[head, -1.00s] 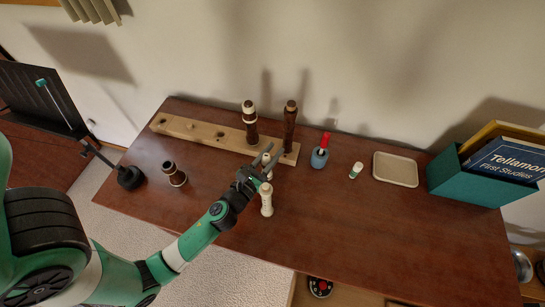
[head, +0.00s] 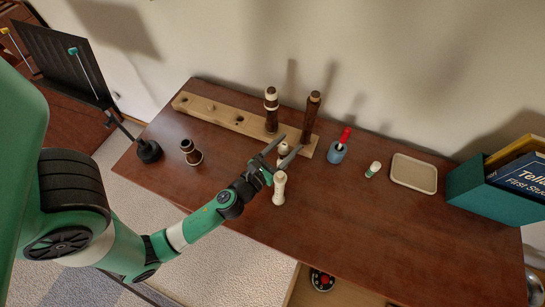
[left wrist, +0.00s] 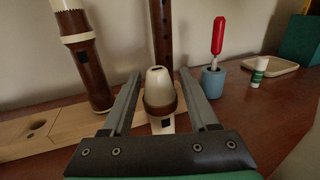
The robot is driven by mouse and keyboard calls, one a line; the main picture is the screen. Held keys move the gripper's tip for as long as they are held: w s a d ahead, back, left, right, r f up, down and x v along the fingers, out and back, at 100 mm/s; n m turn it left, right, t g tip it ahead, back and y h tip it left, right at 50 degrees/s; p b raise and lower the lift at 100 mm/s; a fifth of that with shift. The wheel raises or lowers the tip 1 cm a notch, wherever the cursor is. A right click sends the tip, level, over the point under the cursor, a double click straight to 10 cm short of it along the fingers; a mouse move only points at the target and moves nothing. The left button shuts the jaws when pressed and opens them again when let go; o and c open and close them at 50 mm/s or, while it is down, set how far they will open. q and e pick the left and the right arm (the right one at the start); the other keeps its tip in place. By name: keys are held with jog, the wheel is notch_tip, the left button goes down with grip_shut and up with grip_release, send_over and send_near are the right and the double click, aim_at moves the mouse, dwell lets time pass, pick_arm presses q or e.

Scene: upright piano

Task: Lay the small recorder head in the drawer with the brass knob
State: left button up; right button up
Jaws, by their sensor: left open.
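A small recorder head (head: 283,149), cream with a brown band, stands on the desk close to the wooden stand. In the left wrist view the recorder head (left wrist: 160,95) shows between my fingers, with a gap on each side. My left gripper (head: 290,146) is open around it, apparently not touching. An open drawer (head: 300,288) shows under the desk's front edge, with a round red and black thing (head: 322,280) inside. No brass knob can be made out. My right gripper is out of view.
The wooden stand (head: 220,112) holds two tall recorder joints. A dark joint (head: 190,152) stands at left. A blue pot with a red-handled tool (head: 337,153), a small tube (head: 373,169), a tray (head: 414,173) and a teal book box (head: 480,190) stand right. The front right desk is clear.

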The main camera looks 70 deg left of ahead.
pick_arm(q)
jog(key=b+v, duration=0.2)
jog(key=v, duration=0.8)
jog(key=shift+b, duration=0.3)
jog(key=shift+s, duration=0.15)
